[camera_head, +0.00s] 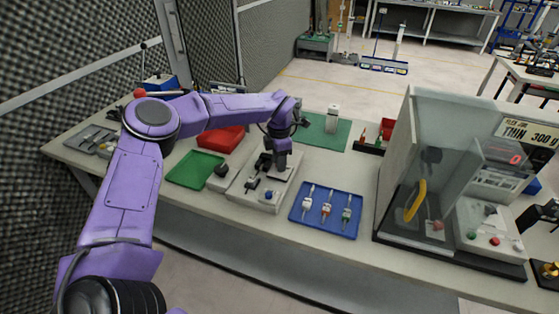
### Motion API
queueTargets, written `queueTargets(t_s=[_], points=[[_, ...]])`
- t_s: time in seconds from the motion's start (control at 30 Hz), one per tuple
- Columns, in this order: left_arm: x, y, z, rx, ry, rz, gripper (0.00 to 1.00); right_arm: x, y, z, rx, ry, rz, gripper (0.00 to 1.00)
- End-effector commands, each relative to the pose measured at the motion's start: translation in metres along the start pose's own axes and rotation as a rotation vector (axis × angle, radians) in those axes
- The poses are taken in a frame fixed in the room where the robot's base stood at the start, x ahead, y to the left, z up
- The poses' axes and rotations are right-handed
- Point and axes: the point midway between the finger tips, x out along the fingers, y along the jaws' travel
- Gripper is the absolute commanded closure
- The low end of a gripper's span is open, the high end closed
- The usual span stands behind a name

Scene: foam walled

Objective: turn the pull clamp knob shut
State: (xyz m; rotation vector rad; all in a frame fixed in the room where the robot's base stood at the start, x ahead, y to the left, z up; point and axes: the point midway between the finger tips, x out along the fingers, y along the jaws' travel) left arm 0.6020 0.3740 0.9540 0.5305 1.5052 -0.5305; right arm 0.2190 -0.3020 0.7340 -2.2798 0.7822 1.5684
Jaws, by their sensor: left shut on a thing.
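A pale clamp device (269,196) stands on the bench, with dark clamp parts on its top and a small knob (269,194) near its front right corner. My purple left arm comes in from the left and bends down over the device. My left gripper (267,170) is over the device's upper part, shut on a dark piece that looks like the pull clamp knob. The fingers and arm hide most of that piece, so its turn cannot be read. My right gripper is not in view.
A blue tray (314,228) with several small tools lies right of the device. A green tray (182,180) and red tray (208,143) are at left. A glass-fronted tester (420,160) stands at right. A green mat (312,139) with a white block lies behind.

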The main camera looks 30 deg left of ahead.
Motion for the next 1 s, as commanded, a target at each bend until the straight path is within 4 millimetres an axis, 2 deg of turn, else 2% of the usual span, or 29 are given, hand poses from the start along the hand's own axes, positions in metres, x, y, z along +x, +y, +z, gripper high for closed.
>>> queueTargets(t_s=[0.1, 0.13, 0.2, 0.47, 0.57, 0.67, 0.9, 1.0], points=[[-0.001, 0.001, 0.001, 0.001, -0.002, 0.003, 0.99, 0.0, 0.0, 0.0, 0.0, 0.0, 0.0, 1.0], [-0.001, 0.001, 0.001, 0.001, -0.002, 0.003, 0.66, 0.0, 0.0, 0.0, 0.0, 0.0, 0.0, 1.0], [-0.001, 0.001, 0.001, 0.001, -0.002, 0.002, 0.43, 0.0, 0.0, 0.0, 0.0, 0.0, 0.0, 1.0], [-0.001, 0.0, 0.0, 0.0, -0.001, 0.001, 0.43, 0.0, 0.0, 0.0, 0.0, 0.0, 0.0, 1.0], [-0.006, 0.0, 0.001, -0.001, -0.002, 0.002, 0.43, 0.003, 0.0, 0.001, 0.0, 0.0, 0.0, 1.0], [-0.023, 0.001, 0.001, -0.001, -0.005, 0.004, 0.43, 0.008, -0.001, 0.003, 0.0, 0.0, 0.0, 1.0], [-0.08, 0.0, 0.001, -0.001, -0.005, 0.005, 0.43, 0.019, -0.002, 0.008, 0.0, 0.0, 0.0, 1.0], [-0.096, 0.001, 0.001, -0.001, -0.002, 0.003, 0.43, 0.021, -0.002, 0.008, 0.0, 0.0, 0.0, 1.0]])
